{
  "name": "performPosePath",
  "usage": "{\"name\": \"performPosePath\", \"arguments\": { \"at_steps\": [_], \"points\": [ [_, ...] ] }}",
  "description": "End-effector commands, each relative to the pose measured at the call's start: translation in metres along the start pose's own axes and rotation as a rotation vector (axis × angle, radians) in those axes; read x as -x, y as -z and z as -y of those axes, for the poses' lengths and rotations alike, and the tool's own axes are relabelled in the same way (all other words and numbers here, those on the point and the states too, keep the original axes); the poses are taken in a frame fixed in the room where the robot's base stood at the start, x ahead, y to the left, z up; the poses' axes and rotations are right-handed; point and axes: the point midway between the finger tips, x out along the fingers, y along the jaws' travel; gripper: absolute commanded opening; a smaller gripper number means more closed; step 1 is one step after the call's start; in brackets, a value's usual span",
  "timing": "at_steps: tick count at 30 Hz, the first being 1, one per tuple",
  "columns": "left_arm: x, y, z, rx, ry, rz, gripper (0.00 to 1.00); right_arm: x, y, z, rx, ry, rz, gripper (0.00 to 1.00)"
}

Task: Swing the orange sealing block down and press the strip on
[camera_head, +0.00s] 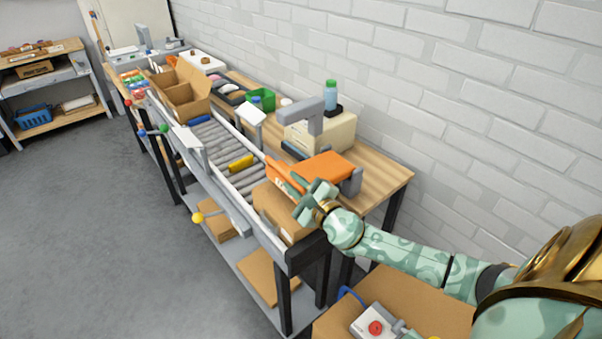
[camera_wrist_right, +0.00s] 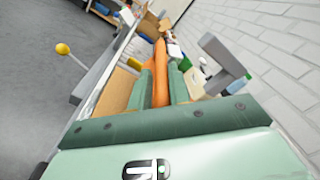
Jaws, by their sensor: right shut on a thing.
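The orange sealing block (camera_head: 322,166) is at the near end of the conveyor bench, beside a grey bracket (camera_head: 353,182). My right gripper (camera_head: 300,190) reaches in from the right and is shut on an orange part of it. In the right wrist view the orange part (camera_wrist_right: 161,90) runs between the two green fingers of my right gripper (camera_wrist_right: 162,75). A brown carton (camera_head: 272,203) is on the conveyor, below and beside the gripper. I cannot make out the strip, and the hand hides part of the carton top. My left gripper is not in view.
The roller conveyor (camera_head: 216,146) runs away along the bench, with an open carton (camera_head: 180,98) at its far part. A cream machine with a grey arm (camera_head: 325,131) stands behind, near the brick wall. A red button box (camera_head: 372,325) is at the front right.

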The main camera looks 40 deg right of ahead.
Motion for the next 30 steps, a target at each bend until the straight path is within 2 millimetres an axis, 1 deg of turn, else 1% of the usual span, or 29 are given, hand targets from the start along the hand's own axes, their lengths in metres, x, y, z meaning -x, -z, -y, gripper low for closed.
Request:
{"name": "performPosePath", "arguments": {
  "at_steps": [1,3,7,22,23,24,30],
  "points": [
    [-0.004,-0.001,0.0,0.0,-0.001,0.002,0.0,0.0,0.004,-0.005,0.023,0.001,-0.003,0.0],
    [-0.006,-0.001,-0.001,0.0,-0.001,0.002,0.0,0.0,0.006,-0.01,0.046,0.002,-0.003,0.0],
    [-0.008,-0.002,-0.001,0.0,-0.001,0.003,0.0,0.0,0.009,-0.016,0.076,0.004,-0.003,0.0],
    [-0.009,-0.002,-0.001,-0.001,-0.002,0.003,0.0,-0.001,0.01,-0.018,0.093,0.006,-0.004,0.0],
    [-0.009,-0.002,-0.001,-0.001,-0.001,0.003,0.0,-0.001,0.01,-0.018,0.093,0.006,-0.004,0.24],
    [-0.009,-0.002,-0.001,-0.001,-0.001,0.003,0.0,-0.001,0.01,-0.018,0.092,0.006,-0.004,0.35],
    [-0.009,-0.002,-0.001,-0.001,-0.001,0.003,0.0,-0.001,0.009,-0.018,0.09,0.005,-0.003,0.36]
  ]
}}
